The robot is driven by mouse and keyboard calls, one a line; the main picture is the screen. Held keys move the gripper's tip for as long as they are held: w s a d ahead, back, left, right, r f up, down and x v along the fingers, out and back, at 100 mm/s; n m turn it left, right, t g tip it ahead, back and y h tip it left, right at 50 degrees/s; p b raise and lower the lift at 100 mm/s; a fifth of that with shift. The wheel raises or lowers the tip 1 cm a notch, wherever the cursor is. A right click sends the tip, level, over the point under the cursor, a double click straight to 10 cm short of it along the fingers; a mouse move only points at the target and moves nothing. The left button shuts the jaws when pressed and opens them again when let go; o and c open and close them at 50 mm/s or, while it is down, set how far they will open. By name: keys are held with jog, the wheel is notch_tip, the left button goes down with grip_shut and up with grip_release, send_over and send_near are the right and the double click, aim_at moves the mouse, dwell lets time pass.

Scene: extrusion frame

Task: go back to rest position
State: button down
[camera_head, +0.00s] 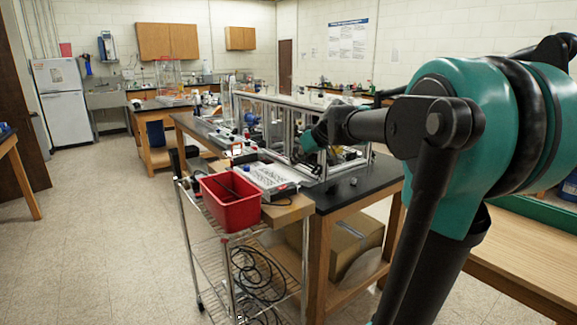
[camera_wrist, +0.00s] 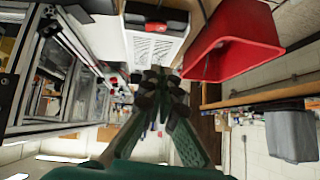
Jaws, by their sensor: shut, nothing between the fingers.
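My gripper (camera_wrist: 160,85) shows in the middle of the wrist view, its dark fingertips together with nothing between them. In the head view my green and black arm fills the right side and reaches across to the metal extrusion frame (camera_head: 297,112) on the black-topped bench. The gripper's fingers are hidden or too small to make out there. In the wrist view the extrusion frame (camera_wrist: 62,60) stands on the left, apart from the fingertips.
The red bin (camera_wrist: 235,42) is right of my gripper in the wrist view. Open floor (camera_head: 100,230) lies to the left.

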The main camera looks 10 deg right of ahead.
jog(key=s+d+f+m+g+h, duration=0.1)
jog(key=s+d+f+m+h, duration=0.1)
jog(key=s+f, duration=1.2)
jog(key=s+d+f+m+g+h, duration=0.2)
jog(key=s+d+f, duration=0.3)
jog(key=s+f, duration=1)
jog(key=shift+s+m+h, duration=0.2)
jog(key=shift+m+h, duration=0.4)
jog(key=shift+m, duration=0.2)
